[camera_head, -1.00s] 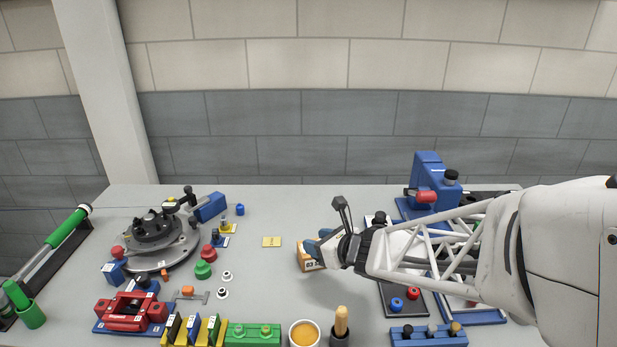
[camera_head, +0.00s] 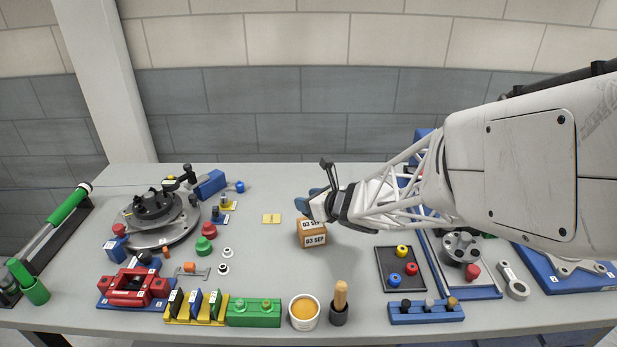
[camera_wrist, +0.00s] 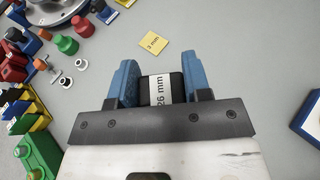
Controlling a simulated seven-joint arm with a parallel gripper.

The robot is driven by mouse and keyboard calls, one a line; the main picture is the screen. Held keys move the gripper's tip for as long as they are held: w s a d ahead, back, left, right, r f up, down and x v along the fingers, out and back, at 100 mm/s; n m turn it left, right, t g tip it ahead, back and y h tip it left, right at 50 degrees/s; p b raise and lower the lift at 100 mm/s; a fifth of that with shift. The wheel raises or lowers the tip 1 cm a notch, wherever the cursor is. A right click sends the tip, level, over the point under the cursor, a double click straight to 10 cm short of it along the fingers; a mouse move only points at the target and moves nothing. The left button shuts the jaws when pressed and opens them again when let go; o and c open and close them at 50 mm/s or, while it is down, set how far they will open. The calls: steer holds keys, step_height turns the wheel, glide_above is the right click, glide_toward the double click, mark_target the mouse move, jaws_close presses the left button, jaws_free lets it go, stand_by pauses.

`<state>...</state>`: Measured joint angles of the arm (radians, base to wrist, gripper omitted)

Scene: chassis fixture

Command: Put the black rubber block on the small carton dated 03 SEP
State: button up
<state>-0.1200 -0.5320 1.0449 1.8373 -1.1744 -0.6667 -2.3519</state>
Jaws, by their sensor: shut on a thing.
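The small carton (camera_head: 312,239), a brown box with 03 SEP on its top and front, stands on the table in the head view. My gripper (camera_head: 309,200) is just above and behind the carton's top in that view, and I cannot tell whether anything touches it. In the wrist view my gripper (camera_wrist: 160,63) has its blue fingers shut on the black rubber block (camera_wrist: 144,92), which bears a white 26 mm label. The block is hidden in the head view, and the carton is out of sight in the wrist view.
A yellow tag (camera_head: 271,218) lies left of the carton. A cup of orange stuff (camera_head: 304,311) and a wooden-handled tool (camera_head: 340,299) stand at the front. A black tray (camera_head: 402,269) with coloured knobs lies to the right. The table around the carton is clear.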

mark_target(309, 222)
steer(key=shift+f, duration=1.75)
steer(key=shift+f, duration=0.2)
steer(key=o, duration=0.9)
steer(key=shift+r, duration=0.15)
steer(key=shift+s+d+r, duration=0.1)
steer(key=v, duration=1.1)
steer(key=shift+s+d+r, duration=0.2)
